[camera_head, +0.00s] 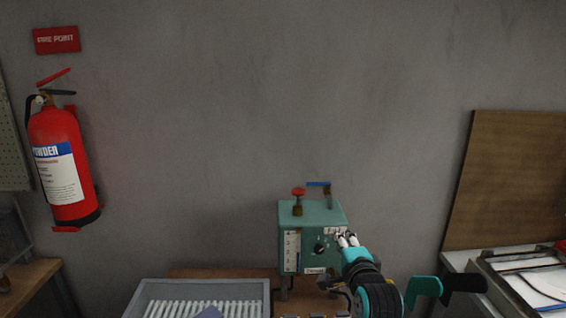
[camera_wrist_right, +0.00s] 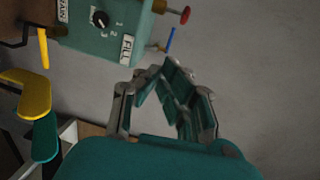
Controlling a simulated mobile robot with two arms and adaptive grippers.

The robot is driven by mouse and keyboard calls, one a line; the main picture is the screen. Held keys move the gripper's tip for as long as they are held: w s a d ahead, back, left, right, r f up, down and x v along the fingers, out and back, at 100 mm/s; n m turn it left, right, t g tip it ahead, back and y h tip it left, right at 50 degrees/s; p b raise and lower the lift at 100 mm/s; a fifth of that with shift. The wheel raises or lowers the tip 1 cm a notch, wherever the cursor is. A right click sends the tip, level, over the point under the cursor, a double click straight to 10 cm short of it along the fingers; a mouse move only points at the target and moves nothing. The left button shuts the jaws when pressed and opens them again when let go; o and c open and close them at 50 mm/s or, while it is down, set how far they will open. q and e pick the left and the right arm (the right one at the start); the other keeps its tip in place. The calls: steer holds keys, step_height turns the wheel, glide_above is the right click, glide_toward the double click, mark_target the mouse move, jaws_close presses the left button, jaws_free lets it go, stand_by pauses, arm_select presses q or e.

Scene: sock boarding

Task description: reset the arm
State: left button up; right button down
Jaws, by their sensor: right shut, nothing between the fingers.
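My right gripper (camera_head: 346,240) is shut and empty in front of the green control box (camera_head: 305,240), at the upper right of its front face. I cannot tell whether it touches the box. In the right wrist view the gripper's fingers (camera_wrist_right: 162,78) point toward the wall, close beside the box (camera_wrist_right: 105,45) and its FILL label. The box carries a black knob (camera_head: 320,248), a red valve handle (camera_head: 298,191) and a blue lever (camera_head: 318,184) on top. My left gripper is in neither view.
Teal (camera_head: 423,290) and black (camera_head: 465,283) foot-shaped pieces stand right of my right arm; a yellow one (camera_wrist_right: 30,95) shows in the wrist view. A grey tray (camera_head: 205,284) with white slats lies left of the box. A fire extinguisher (camera_head: 62,165) hangs at left.

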steer(key=s+d+f+n+g+h, duration=0.1)
steer(key=s+d+f+n+g, duration=0.15)
steer(key=s+f+n, duration=0.45)
steer(key=s+d+f+n+g, duration=0.2)
steer(key=s+f+g, duration=0.2)
steer(key=s+f, duration=0.75)
steer(key=s+d+f+n+g, duration=0.1)
steer(key=s+f+n+g, duration=0.3)
steer(key=s, duration=0.8)
steer(key=s+d+f+n+g, duration=0.1)
steer(key=s+f+n+g, duration=0.4)
steer(key=s, duration=0.6)
step_height(320, 180, down, 27)
steer(key=s+n+t+b, duration=0.1)
steer(key=s+b, duration=0.1)
steer(key=s+d+f+g, duration=0.1)
steer(key=s+d+f, duration=0.2)
steer(key=s+f, duration=1.3)
steer(key=shift+s+d+f+h+b, duration=0.15)
steer(key=shift+s+f+h+b, duration=0.1)
steer(key=shift+h+b, duration=0.2)
